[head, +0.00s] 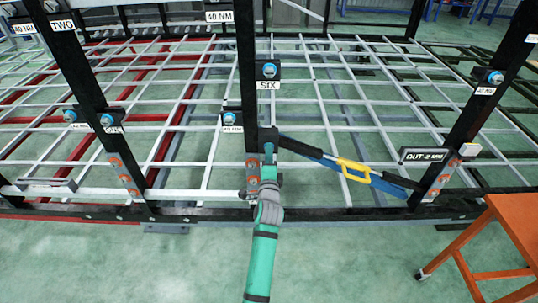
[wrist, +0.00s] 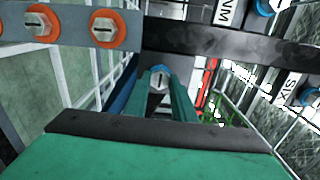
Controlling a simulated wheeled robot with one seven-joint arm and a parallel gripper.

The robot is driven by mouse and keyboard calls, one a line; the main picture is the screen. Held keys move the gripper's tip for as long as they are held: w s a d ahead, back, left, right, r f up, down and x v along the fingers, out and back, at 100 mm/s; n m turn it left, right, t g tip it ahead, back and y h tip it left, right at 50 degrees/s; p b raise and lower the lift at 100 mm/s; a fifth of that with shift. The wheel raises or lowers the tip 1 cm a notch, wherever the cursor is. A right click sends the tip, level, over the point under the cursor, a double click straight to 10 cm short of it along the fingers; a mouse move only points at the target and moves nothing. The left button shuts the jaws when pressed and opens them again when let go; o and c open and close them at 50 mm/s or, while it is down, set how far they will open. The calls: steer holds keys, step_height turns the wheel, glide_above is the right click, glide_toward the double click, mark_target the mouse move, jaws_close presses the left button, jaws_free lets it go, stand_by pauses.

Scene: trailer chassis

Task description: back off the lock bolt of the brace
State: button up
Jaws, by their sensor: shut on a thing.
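The brace (head: 316,153) is a dark blue bar with a yellow middle piece (head: 353,170). It slopes down to the right from the centre post to the right post. My green gripper (head: 268,152) is at the brace's upper left end, by the centre post. In the wrist view, my gripper's two fingers (wrist: 164,92) are shut on a bolt (wrist: 159,77) with a pale, marked hex head, seen between the fingertips. In the head view this bolt is hidden by my gripper.
The black centre post (head: 247,60) stands just behind my gripper. Blue-ringed bolts sit above it, with labels such as SIX (head: 267,85). A sign OUT-2 MM (head: 423,154) is on the right post. An orange table (head: 515,215) stands front right.

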steer(key=n, duration=2.8)
stand_by(0.4)
steer(key=o, duration=1.1)
steer(key=shift+w, duration=0.1)
steer(key=shift+c, duration=0.2)
steer(key=s, duration=1.1)
